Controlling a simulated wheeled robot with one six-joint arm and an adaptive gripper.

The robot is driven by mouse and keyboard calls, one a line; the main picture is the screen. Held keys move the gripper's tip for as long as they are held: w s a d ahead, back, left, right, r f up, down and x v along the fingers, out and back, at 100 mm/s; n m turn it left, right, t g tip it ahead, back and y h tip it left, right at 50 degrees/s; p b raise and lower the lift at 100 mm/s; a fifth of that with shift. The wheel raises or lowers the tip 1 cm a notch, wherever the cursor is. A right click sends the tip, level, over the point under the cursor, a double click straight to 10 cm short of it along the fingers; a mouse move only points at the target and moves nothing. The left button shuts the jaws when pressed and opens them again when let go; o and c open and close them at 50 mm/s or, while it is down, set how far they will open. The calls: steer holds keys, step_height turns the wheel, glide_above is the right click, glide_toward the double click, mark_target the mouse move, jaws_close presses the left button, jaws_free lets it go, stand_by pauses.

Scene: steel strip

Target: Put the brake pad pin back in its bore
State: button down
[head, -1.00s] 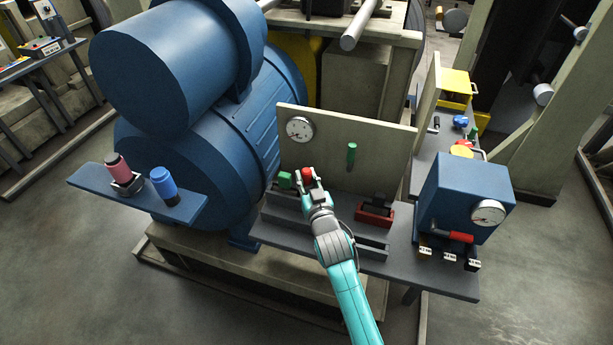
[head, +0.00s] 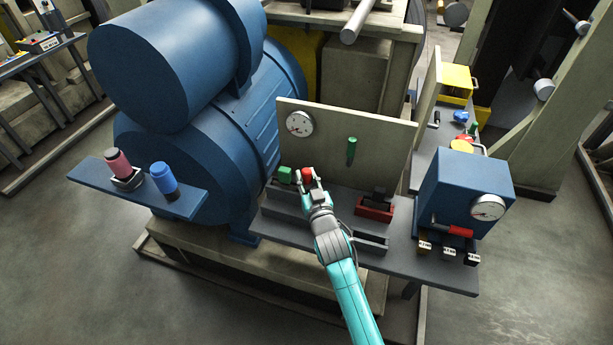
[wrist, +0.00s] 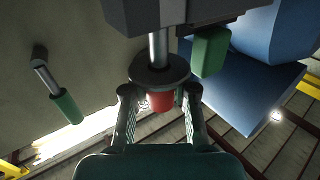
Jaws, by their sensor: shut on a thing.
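The pin shows in the wrist view as a bright steel shaft (wrist: 158,48) with a dark round collar and a red knob (wrist: 160,101). The red knob also shows in the head view (head: 307,174). My gripper (wrist: 159,97) has one finger on each side of the knob and is shut on it. In the head view my gripper (head: 309,178) is over the shelf in front of the upright panel. The shaft's far end meets a dark block (wrist: 190,12) at the top of the wrist view. The bore is hidden, and I cannot tell whether the shaft is in it.
A green block (head: 284,175) is close left of my gripper. A red holder (head: 375,210) with a dark piece stands to the right. The upright panel (head: 385,150) behind carries a gauge (head: 299,123) and a green handle (head: 352,150). A blue box (head: 465,185) stands farther right.

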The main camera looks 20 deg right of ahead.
steer(key=shift+f, duration=0.6)
steer(key=c, duration=0.8)
jaws_free()
steer(key=shift+c, duration=0.2)
steer(key=shift+s, duration=0.1)
steer(key=s, duration=1.2)
steer(key=shift+a, duration=0.25)
steer(key=shift+w, duration=0.1)
steer(key=s+f+g, duration=0.1)
steer(key=s+f, duration=0.2)
steer(key=s, duration=0.8)
steer(key=s+f+g, duration=0.1)
steer(key=s+f, duration=0.1)
steer(key=s, duration=0.9)
steer(key=s+r, duration=0.3)
steer(key=s, duration=0.7)
steer(key=s+r+g, duration=0.1)
steer(key=s+r, duration=0.2)
steer(key=s, duration=0.6)
steer(key=shift+s+d+r+y, duration=0.25)
steer(key=shift+s+r+y, duration=0.05)
steer(key=shift+s+r, duration=0.1)
